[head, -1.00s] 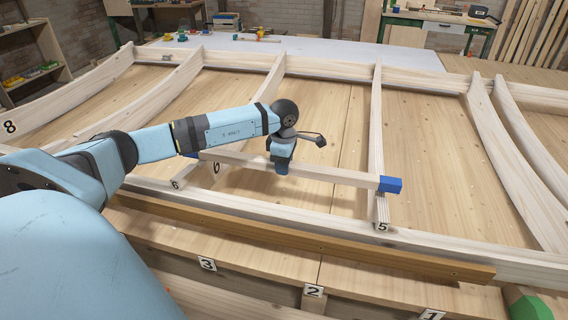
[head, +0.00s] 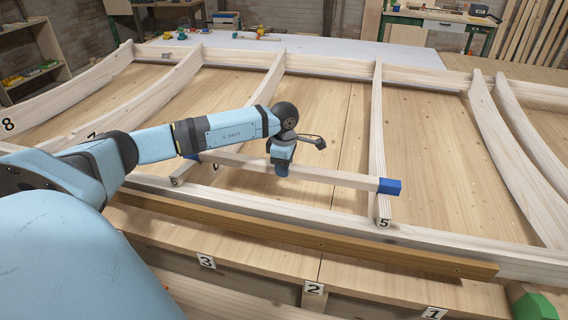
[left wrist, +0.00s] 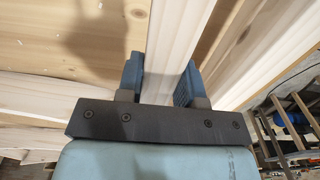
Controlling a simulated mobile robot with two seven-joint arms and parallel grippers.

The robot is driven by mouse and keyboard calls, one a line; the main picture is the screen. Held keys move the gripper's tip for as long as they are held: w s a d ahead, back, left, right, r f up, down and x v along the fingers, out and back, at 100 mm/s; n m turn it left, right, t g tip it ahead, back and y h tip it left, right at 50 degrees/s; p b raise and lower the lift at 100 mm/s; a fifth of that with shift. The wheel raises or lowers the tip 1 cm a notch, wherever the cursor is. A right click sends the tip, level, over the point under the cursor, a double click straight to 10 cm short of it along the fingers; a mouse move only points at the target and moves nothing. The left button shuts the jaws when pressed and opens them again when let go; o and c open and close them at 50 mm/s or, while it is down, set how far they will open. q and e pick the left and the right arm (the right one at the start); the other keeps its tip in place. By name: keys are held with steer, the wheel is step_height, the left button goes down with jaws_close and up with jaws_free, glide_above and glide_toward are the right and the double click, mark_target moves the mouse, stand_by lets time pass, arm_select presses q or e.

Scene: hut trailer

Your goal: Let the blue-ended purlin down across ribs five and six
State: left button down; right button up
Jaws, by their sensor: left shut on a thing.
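The purlin (head: 335,177) is a pale wooden bar with blue ends, the right blue end (head: 390,186) near rib five (head: 376,130) and the left one partly behind my arm. It spans from rib six (head: 190,170) to rib five, near their front ends. Whether it touches the ribs or hangs just above them I cannot tell. My left gripper (head: 281,172) is shut on the purlin near its middle. In the left wrist view the purlin (left wrist: 175,45) runs between the two blue fingers (left wrist: 160,85). My right gripper is not in view.
A brown wooden strip (head: 300,237) runs along the front beam. Number plates 3, 2 and 1 (head: 314,289) mark the front edge. A green block (head: 533,307) is at the lower right. More curved ribs (head: 510,160) stand to either side. A white table (head: 300,48) lies behind.

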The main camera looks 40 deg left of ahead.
arm_select(q)
steer(key=shift+f+b, duration=0.5)
steer(key=shift+f, duration=0.15)
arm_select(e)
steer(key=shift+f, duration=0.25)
arm_select(q)
steer(key=c, duration=0.7)
jaws_free()
steer(key=shift+r, duration=0.7)
step_height(320, 180, up, 12)
steer(key=shift+r, duration=0.25)
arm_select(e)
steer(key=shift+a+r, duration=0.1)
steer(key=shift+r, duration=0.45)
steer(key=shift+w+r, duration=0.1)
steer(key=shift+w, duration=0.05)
